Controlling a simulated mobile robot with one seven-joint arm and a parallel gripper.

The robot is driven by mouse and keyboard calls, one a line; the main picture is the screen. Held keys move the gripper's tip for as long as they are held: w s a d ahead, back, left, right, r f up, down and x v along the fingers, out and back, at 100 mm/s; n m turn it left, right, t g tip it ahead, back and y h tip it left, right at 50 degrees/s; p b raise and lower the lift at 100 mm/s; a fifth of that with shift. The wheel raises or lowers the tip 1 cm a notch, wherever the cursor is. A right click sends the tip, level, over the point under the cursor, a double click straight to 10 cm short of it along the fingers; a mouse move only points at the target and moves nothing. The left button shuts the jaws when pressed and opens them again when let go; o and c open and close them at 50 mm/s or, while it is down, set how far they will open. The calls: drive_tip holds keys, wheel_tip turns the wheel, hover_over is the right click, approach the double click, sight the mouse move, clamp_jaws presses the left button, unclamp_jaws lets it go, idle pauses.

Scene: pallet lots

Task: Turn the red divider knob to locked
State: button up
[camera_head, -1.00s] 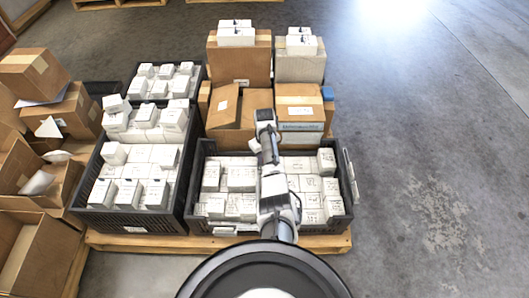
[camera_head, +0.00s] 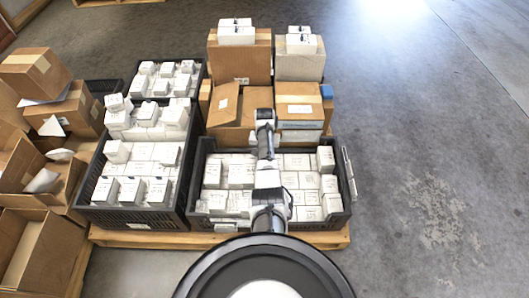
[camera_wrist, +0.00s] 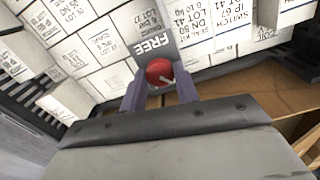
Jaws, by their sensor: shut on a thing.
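The red divider knob (camera_wrist: 160,71) shows in the middle of the wrist view, with a small pale pointer mark on its face toward the lower right. It sits at the end of a grey divider strip (camera_wrist: 149,32) that carries the word FREE. My gripper (camera_wrist: 160,88) has one finger on each side of the knob and is shut on it. Whether the knob is at free or locked I cannot tell. In the head view my arm covers the knob and the gripper.
White labelled boxes (camera_wrist: 110,42) stand close around the divider in a black crate (camera_head: 349,190). Another black crate (camera_head: 103,215) with white boxes stands to its left. Brown cartons (camera_head: 240,65) are stacked behind. Bare floor (camera_head: 430,150) lies to the right.

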drive_tip(key=shift+s+m, duration=0.1)
drive_tip(key=shift+m, duration=0.2)
drive_tip(key=o, duration=1)
drive_tip(key=shift+c, duration=0.2)
wheel_tip(320, 180, up, 14)
drive_tip(key=p, duration=0.2)
drive_tip(key=shift+p, duration=0.35)
